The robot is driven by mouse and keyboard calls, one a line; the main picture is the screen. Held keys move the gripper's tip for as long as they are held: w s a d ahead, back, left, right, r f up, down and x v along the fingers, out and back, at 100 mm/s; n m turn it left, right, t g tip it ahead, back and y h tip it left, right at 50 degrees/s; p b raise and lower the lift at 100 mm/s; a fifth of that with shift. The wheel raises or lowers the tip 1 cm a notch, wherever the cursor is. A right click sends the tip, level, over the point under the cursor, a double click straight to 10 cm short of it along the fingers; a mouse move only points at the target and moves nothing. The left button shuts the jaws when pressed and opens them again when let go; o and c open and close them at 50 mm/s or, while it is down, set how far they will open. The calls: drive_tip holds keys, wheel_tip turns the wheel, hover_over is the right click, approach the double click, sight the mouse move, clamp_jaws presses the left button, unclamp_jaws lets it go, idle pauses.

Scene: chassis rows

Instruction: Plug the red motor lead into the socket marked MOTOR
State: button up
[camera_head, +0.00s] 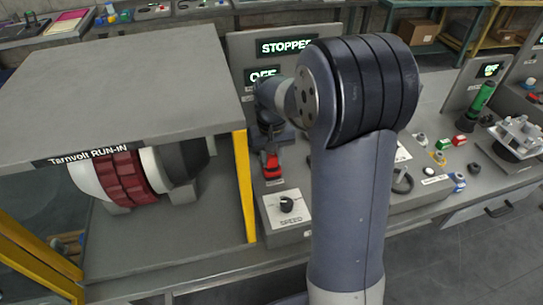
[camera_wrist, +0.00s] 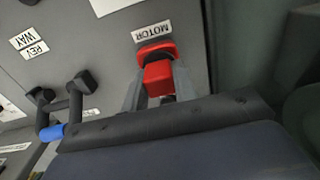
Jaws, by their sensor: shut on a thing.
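The red motor lead's plug (camera_wrist: 158,78) is between the two grey fingers of my gripper (camera_wrist: 156,88) in the wrist view. A wider red piece (camera_wrist: 155,50) lies against its far end, beside the white MOTOR label (camera_wrist: 153,31), which reads upside down. The plug and this piece look to be touching or nearly so; I cannot tell how deep the plug sits. In the head view the red plug (camera_head: 271,167) shows below my gripper (camera_head: 270,152), low over the bench panel. The socket opening and the lead's cable are hidden.
A SPEED knob box (camera_head: 287,205) stands just in front. A yellow post (camera_head: 244,185) and the roofed Tarnvolt RUN-IN rig are at left. Display signs read STOPPED (camera_head: 287,46) and OFF. A black handle with a blue band (camera_wrist: 60,115) is beside my gripper.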

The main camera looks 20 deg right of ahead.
drive_tip(key=o, duration=1.1)
drive_tip(key=shift+c, duration=0.2)
drive_tip(key=shift+r, duration=0.15)
wheel_tip(320, 180, up, 11)
drive_tip(key=shift+f, duration=0.2)
wheel_tip(320, 180, down, 11)
drive_tip(key=shift+r, duration=0.1)
drive_tip(key=shift+r+p, duration=0.35)
